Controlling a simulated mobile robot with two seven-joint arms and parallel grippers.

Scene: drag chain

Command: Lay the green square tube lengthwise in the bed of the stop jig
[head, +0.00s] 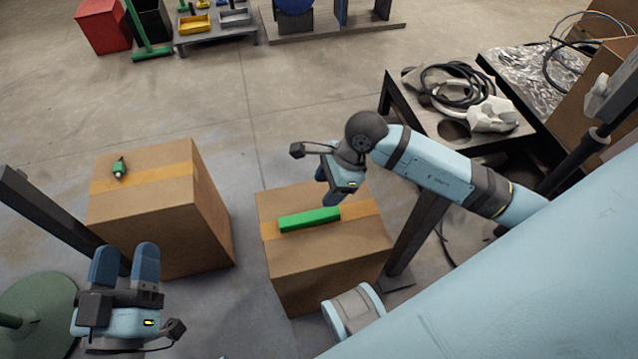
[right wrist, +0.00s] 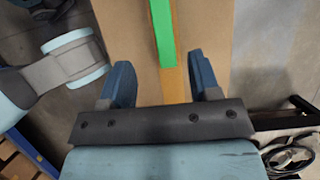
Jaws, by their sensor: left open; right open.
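The green square tube (head: 309,219) lies flat on a cardboard box (head: 325,270) in the middle of the head view. My right gripper (head: 329,188) is open and empty, just behind the tube's right end. In the right wrist view the tube (right wrist: 163,32) lies ahead of the open fingers (right wrist: 163,80), roughly lined up with the gap between them and not gripped. My left gripper (head: 125,255) is open and empty at the lower left, away from the tube. I cannot make out the stop jig in either view.
A second cardboard box (head: 165,215) at left carries a small green-and-black object (head: 119,168). A dark table (head: 455,105) with cables stands at right. A green round base (head: 38,312) is at lower left. Trays and a red bin (head: 102,25) stand far back; open floor lies between.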

